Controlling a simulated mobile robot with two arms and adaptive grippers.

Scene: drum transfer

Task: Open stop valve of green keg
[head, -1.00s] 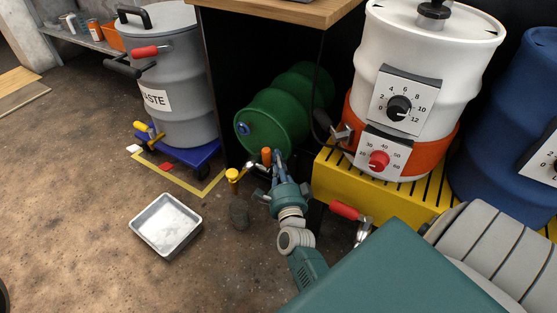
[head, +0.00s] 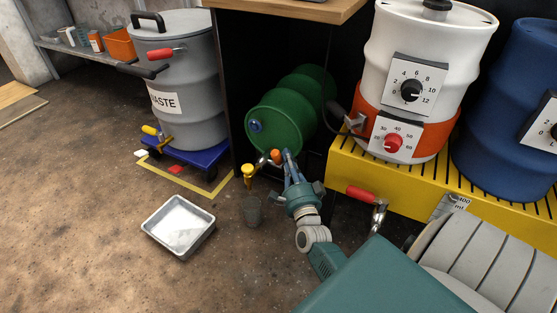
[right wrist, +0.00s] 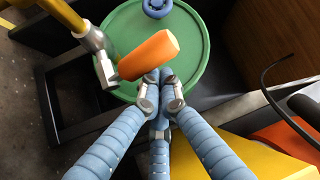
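The green keg (head: 285,112) lies on its side under the wooden bench, its round end with a blue cap facing out. Its stop valve has an orange handle (head: 275,157), a silver body and a yellow part (head: 248,173). My right gripper (head: 287,154) is beside the handle. In the right wrist view the orange handle (right wrist: 148,55) slants across the green keg end (right wrist: 195,60). The blue fingertips of my right gripper (right wrist: 160,88) are drawn together just below the handle's right end, with nothing visible between them. Whether they touch it is unclear. My left gripper is out of view.
A clear beaker (head: 252,211) stands on the floor below the valve. A metal tray (head: 178,226) lies to the left. A yellow stand (head: 400,178) carries the white and orange keg (head: 432,60). A grey waste drum (head: 183,90) stands on a blue dolly. Open floor lies at left.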

